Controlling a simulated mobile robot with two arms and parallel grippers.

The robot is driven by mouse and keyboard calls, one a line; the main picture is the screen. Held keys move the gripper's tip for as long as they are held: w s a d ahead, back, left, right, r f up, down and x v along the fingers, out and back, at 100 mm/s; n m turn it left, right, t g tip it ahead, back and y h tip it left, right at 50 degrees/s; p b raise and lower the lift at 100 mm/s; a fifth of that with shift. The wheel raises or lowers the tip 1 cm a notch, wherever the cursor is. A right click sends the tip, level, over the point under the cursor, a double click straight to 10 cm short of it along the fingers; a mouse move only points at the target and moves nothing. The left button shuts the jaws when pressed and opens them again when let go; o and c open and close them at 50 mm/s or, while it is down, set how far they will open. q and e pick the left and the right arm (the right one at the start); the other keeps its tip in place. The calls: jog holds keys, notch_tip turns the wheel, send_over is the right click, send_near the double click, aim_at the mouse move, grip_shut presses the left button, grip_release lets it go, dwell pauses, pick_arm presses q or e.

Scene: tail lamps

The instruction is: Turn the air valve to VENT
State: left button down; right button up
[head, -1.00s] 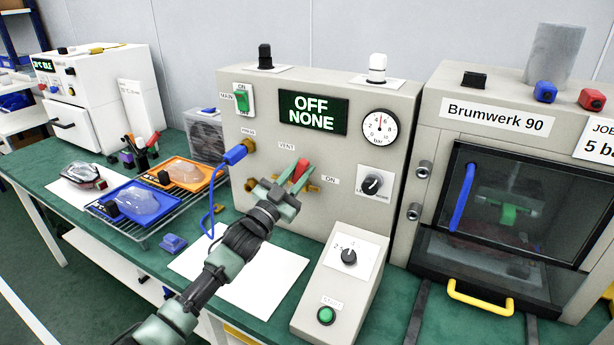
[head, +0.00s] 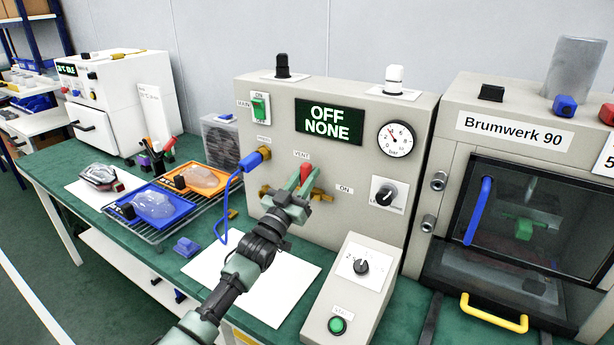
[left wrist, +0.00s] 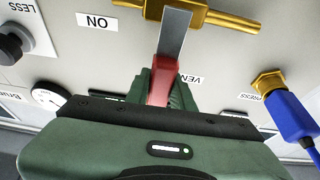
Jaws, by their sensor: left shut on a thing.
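The air valve has a red-tipped lever (head: 306,170) and a brass body (head: 318,193) on the front of the grey panel. The lever points up, close to the VENT label (head: 301,154) and away from the ON label (head: 344,189). My left gripper (head: 298,187) is shut on the lever. In the left wrist view, which is upside down, the red grip (left wrist: 158,92) sits between the fingers and the grey shank runs to the brass body (left wrist: 212,15). The fingers hide part of the grip. My right gripper is not in view.
The panel display (head: 329,120) reads OFF NONE, beside a pressure gauge (head: 396,138). A blue hose (head: 232,190) hangs left of the valve. A sloped control box (head: 352,290) stands at the front right. Blue (head: 160,226) and orange (head: 221,176) trays sit on a rack at the left.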

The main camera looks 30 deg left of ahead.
pick_arm(q)
jog(key=shift+f, duration=0.15)
jog(key=c, duration=1.2)
grip_release()
jog(key=shift+s, duration=0.1)
jog(key=shift+s+f, duration=0.2)
jog(key=shift+s, duration=0.1)
jog(key=b+v, duration=0.1)
jog(key=v, duration=0.6)
